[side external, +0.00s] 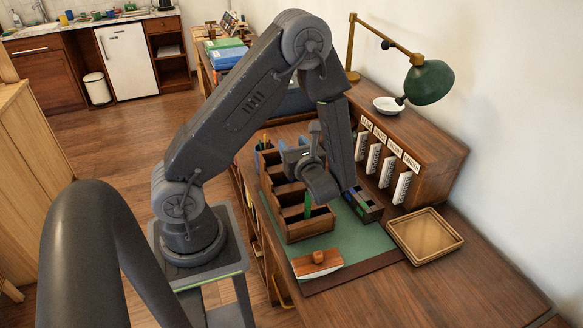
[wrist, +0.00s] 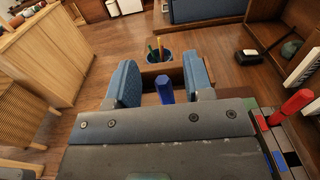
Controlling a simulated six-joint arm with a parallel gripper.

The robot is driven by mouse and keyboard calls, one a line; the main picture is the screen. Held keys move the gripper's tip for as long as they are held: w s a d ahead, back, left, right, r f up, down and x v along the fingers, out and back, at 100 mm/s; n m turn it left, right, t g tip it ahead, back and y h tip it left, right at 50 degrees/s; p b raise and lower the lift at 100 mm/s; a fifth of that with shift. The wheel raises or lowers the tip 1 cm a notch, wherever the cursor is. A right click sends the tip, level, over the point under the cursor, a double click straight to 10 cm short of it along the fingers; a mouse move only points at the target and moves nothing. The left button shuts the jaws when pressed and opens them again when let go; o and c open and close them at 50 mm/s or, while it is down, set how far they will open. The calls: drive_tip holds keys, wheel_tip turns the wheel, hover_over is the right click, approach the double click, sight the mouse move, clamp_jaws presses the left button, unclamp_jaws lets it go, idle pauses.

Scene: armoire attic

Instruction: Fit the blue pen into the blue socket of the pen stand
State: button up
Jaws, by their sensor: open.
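The blue pen (wrist: 166,92) stands roughly upright in the wrist view, between the two blue-padded fingers of my gripper (wrist: 160,75). The fingers are open, with a gap on each side of the pen. Its lower part is hidden by my gripper body. In the side view my gripper (side external: 293,152) is over the wooden organizer (side external: 309,228), and I cannot make out the blue pen there. The pen stand (side external: 371,212) is right of the organizer, partly behind my arm. The wrist view shows its blue socket marking (wrist: 278,159) and a red pen (wrist: 291,106) standing in it.
A green pen (side external: 307,205) stands in the organizer's front compartment. A blue cup with pencils (wrist: 154,55) stands beyond my fingers. A wooden blotter (side external: 318,263), an empty tray (side external: 425,234) and a green lamp (side external: 428,82) are nearby. The green mat is partly clear.

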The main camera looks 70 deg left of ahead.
drive_tip(key=shift+a+f, duration=1.4)
drive_tip(key=shift+a, duration=0.1)
clamp_jaws()
